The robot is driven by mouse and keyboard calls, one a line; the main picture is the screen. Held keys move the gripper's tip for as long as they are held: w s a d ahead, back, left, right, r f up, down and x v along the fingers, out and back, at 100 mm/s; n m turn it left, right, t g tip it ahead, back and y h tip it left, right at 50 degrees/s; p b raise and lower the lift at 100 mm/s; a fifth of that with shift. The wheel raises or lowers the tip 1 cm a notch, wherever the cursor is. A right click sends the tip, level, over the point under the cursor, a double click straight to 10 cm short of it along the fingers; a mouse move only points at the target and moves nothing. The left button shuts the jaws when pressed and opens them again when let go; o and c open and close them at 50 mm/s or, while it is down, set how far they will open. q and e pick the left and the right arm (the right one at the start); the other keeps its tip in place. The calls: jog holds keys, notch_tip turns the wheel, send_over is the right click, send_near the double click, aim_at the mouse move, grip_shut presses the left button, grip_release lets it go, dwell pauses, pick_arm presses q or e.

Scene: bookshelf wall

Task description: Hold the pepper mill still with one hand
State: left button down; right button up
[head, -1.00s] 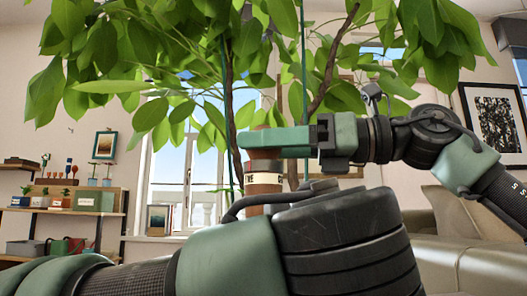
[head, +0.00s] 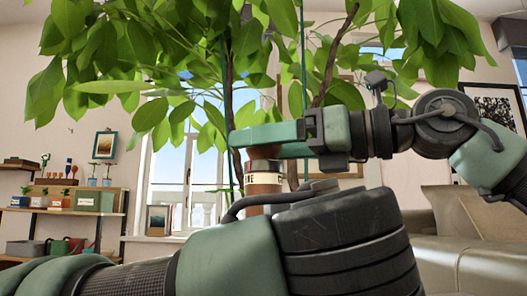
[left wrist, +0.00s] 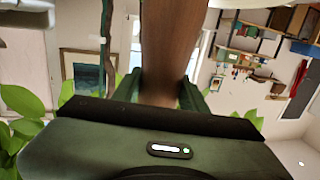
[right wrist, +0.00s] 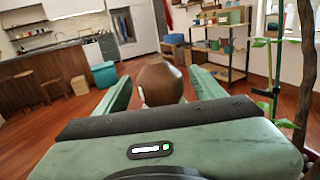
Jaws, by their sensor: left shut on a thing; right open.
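The pepper mill (head: 264,188) is a brown upright cylinder with a pale lettered band, in the middle of the head view. My left gripper (left wrist: 163,92) is shut on its brown body (left wrist: 172,45) in the left wrist view. My own left arm hides that grip and the mill's lower part in the head view. My right gripper (head: 243,138) is level with the mill's top and covers it in the head view. In the right wrist view, its open fingers (right wrist: 160,78) stand either side of the rounded brown top (right wrist: 161,82).
A leafy potted tree (head: 232,100) rises close behind the mill, its leaves and stakes near my right gripper. Shelves (head: 65,210) stand at the left and a sofa (head: 445,225) at the right. A window (head: 175,165) is behind.

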pick_arm(q)
jog(key=shift+f, duration=0.1)
pick_arm(e)
jog(key=shift+d, duration=0.1)
jog(key=v, duration=1.2)
dwell(0.4)
pick_arm(q)
jog(key=c, duration=0.7)
grip_release()
jog(key=shift+r, duration=0.2)
